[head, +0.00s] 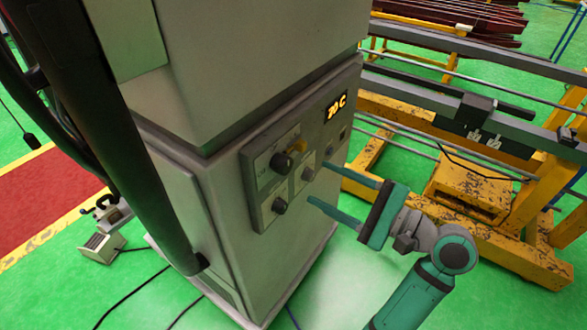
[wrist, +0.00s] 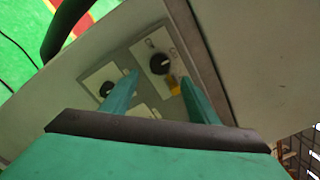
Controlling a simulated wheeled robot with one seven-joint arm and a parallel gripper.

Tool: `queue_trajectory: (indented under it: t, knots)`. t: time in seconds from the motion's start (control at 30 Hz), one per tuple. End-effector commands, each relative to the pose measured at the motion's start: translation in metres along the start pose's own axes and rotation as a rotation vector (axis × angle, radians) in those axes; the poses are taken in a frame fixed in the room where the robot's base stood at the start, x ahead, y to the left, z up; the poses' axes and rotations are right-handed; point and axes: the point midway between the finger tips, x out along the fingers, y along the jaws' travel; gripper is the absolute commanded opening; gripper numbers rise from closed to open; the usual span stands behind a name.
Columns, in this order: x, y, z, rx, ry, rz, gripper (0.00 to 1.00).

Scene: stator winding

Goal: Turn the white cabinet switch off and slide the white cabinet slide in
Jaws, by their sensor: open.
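The white cabinet (head: 240,190) stands in the middle of the head view with a control panel (head: 257,214) on its front. The panel carries black rotary knobs: an upper one (head: 280,161) beside a yellow part (head: 297,146), and lower ones (head: 279,205) and (head: 308,174). In the wrist view the upper knob (wrist: 160,64) and yellow part (wrist: 174,86) show between the fingers. My gripper (head: 317,182) is open and empty, its teal fingertips pointing at the panel from the right. Contact cannot be told. Which part is the slide is not clear.
A thick dark hose (head: 110,120) hangs along the cabinet's left. A yellow frame with rails (head: 460,185) stands at the right. Green floor lies open in front, with cables (head: 125,302) at the lower left.

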Motion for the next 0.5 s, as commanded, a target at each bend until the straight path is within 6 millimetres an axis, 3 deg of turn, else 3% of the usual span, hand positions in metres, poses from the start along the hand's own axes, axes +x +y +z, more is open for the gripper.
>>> queue_trajectory:
  t: [0.3, 0.5]
  knots:
    - [0.058, 0.001, 0.001, 0.000, -0.002, 0.002, 0.55]
    - [0.081, 0.001, 0.000, -0.001, -0.001, 0.000, 0.55]
